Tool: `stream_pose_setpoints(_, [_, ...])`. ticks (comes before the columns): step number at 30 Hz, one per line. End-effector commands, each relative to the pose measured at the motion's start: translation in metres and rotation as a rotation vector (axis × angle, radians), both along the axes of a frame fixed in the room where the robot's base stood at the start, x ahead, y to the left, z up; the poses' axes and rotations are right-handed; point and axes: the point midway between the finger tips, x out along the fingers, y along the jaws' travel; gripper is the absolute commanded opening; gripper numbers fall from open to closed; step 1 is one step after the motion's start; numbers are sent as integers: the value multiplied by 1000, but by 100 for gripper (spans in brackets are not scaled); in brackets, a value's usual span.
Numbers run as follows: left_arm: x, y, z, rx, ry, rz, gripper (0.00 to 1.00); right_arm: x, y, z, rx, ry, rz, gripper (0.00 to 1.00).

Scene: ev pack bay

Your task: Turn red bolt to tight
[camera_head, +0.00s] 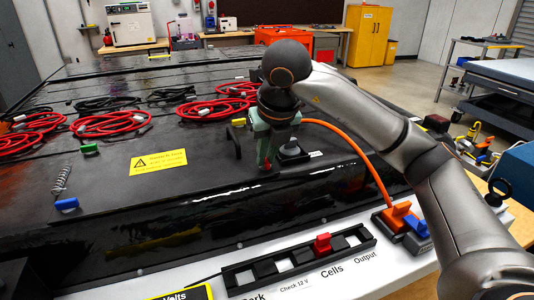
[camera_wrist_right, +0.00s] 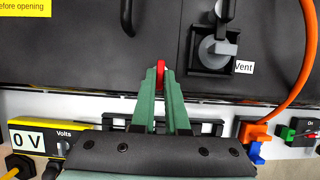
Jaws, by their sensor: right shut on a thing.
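The red bolt (camera_wrist_right: 160,72) shows in the right wrist view as a small upright red piece at the front edge of the black pack. My right gripper (camera_wrist_right: 160,83) has green fingers closed on it, one on each side. In the head view my right gripper (camera_head: 266,166) reaches down to the pack's front edge, and only a trace of red shows at its tips. I cannot tell how far the bolt is turned. My left gripper is in neither view.
A grey vent knob (camera_wrist_right: 216,49) sits just right of the fingers. An orange cable (camera_head: 375,172) arcs to an orange plug (camera_head: 398,215). A black rack (camera_head: 285,262) with a red block (camera_head: 322,243) lies on the white front ledge. Red cable coils (camera_head: 113,123) lie on the pack.

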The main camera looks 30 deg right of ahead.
Motion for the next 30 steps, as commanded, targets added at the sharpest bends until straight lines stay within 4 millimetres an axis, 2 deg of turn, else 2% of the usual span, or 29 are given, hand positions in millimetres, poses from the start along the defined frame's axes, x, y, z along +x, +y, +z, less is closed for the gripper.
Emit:
stream_pose_setpoints(9, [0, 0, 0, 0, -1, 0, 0, 0, 0, 0, 0, 0, -5, 0])
stream_pose_setpoints(10, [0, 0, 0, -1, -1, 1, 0, 0, 0, 0, 0, 0, -5, 14])
stream_pose_setpoints(18, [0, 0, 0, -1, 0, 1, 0, 0, 0, 0, 0, 0, -3, 42])
stream_pose_setpoints(26, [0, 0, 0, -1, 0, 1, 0, 0, 0, 1, 0, 0, -2, 42])
stream_pose_setpoints(30, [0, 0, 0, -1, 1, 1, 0, -4, 1, 13, 1, -3, -2, 42])
